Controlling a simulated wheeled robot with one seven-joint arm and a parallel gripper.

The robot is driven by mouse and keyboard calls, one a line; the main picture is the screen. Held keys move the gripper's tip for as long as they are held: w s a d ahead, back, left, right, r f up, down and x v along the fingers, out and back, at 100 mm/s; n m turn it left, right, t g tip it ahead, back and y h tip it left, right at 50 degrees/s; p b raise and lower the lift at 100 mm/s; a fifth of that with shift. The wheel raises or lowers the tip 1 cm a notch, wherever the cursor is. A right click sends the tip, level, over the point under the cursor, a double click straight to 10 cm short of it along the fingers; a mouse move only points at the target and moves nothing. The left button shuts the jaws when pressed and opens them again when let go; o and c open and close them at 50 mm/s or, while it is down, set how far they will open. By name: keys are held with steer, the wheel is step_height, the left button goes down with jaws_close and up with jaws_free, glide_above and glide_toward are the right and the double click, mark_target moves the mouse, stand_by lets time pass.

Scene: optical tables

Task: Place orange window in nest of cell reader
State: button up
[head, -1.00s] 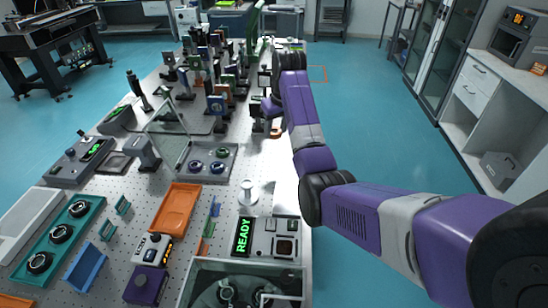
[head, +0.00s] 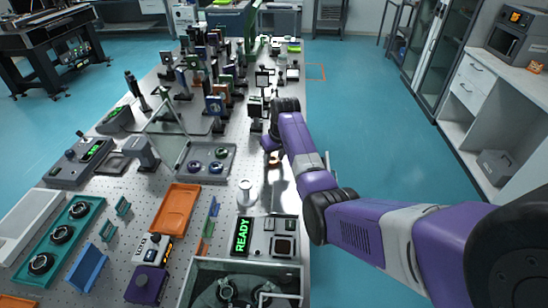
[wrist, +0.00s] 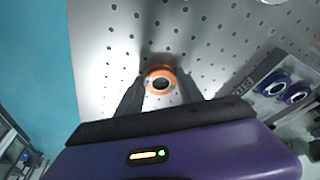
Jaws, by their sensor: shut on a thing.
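The orange window (wrist: 160,80) is a small orange ring with a bright centre, between the fingertips of my gripper (wrist: 160,88) in the wrist view. My gripper is shut on it, above the perforated table top. In the head view my gripper (head: 275,160) is near the table's right edge, partly hidden by my arm. The cell reader (head: 260,236) is at the near right of the table, a grey unit with a green READY display. The gripper is apart from the reader, farther along the table.
A white-topped cylinder (head: 246,192) stands just behind the reader. A grey tray (head: 207,163) with dark rings is left of the gripper. An orange tray (head: 178,210) lies left of the reader, and a glass-walled box (head: 245,285) stands in front. Optics mounts crowd the far table.

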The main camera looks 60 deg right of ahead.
steer(key=o, duration=1.4)
steer(key=shift+f, duration=0.1)
